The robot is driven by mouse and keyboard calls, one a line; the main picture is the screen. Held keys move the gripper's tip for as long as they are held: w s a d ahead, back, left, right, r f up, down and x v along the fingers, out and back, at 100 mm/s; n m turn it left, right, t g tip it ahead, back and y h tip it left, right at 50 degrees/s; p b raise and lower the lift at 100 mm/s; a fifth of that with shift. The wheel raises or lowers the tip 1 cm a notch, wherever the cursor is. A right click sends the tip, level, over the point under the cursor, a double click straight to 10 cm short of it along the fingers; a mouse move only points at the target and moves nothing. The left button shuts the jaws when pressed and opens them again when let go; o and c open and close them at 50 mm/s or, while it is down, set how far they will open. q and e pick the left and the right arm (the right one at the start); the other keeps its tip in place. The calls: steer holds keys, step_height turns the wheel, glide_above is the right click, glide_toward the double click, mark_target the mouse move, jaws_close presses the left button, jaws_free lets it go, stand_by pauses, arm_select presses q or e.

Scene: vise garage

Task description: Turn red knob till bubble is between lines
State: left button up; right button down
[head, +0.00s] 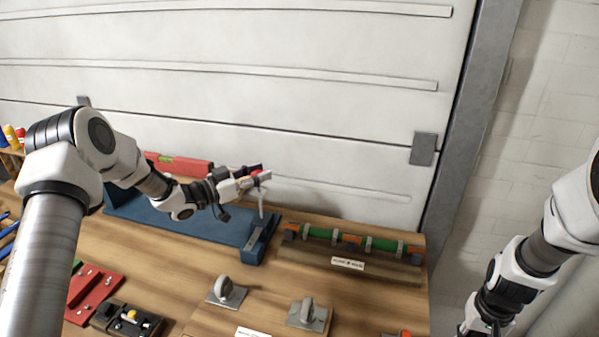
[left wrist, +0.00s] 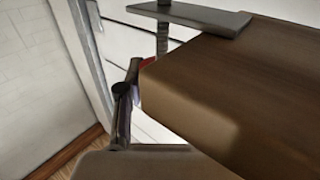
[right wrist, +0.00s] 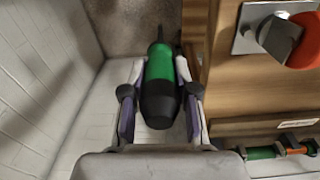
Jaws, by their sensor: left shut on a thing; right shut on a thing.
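The red spirit level (head: 180,165) lies at the back of the bench with a small yellow-green vial. Its bubble and lines are too small to make out. My left gripper (head: 262,178) is shut on the red knob (head: 255,168), above the right part of a blue plate (head: 185,215). In the left wrist view, a bit of red (left wrist: 148,63) shows by the fingers, mostly hidden behind a brown block. My right gripper (right wrist: 160,105) is shut on a green and black handle-like tool (right wrist: 160,75), off the bench's right side.
A rack (head: 350,250) with green and orange parts stands right of the blue plate. Two metal clamps (head: 226,292) and a red block (head: 92,290) lie in front. An orange-red round piece (right wrist: 305,40) shows beside the right gripper's tool.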

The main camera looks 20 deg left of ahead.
arm_select(q)
steer(key=o, duration=1.2)
steer(key=v, duration=1.2)
steer(key=shift+d, duration=0.1)
